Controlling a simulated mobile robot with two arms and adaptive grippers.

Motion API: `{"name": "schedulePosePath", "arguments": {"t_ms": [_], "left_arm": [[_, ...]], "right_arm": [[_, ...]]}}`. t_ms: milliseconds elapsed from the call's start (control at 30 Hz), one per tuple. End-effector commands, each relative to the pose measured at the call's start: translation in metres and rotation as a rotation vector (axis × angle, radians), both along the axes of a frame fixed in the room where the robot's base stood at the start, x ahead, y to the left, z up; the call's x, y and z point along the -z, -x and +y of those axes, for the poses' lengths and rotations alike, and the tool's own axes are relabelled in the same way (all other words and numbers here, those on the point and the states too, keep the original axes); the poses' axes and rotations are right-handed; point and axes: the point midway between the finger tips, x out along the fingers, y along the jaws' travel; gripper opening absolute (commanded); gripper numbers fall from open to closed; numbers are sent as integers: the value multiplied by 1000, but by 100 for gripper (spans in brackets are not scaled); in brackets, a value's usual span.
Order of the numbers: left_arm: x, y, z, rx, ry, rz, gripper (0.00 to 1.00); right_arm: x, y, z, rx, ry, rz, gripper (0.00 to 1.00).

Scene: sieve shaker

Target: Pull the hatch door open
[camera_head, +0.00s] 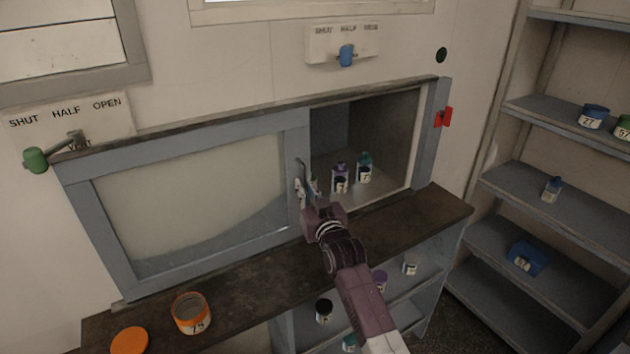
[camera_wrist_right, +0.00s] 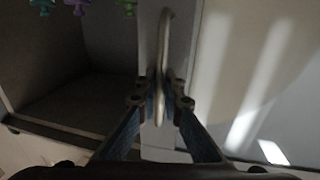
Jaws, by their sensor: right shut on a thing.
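The hatch door (camera_head: 200,205) is a sliding panel with a blue-grey frame and a pale pane. It covers the left part of the hatch, and the right part is an open gap (camera_head: 385,130). The door's handle is a curved metal bar on its right edge, seen in the wrist view as the handle (camera_wrist_right: 161,70). My right gripper (camera_head: 307,190) is at that edge, its fingers closed on both sides of the handle; it also shows in the wrist view (camera_wrist_right: 160,100). The handle is partly hidden by the gripper in the head view. My left gripper is not in view.
An orange jar (camera_head: 191,313) and an orange lid (camera_head: 130,341) are on the dark counter (camera_head: 265,275). A red latch piece (camera_head: 443,117) is on the right frame. Shelves (camera_head: 560,195) stand at right.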

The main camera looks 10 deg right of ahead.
Motion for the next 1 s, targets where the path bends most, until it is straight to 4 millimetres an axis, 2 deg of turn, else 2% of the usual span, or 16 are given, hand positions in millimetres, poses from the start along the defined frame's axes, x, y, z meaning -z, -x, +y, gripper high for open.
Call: {"name": "schedulePosePath", "arguments": {"t_ms": [167, 533, 567, 700, 1000], "left_arm": [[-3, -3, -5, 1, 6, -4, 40], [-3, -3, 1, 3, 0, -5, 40], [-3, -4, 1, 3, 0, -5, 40], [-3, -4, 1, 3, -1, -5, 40], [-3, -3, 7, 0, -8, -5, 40]], "right_arm": [[1, 4, 10, 0, -2, 2, 0], [2, 5, 12, 0, -1, 1, 0], [2, 5, 12, 0, -1, 1, 8], [2, 4, 12, 0, -1, 1, 24], [1, 5, 12, 0, -1, 0, 25]]}}
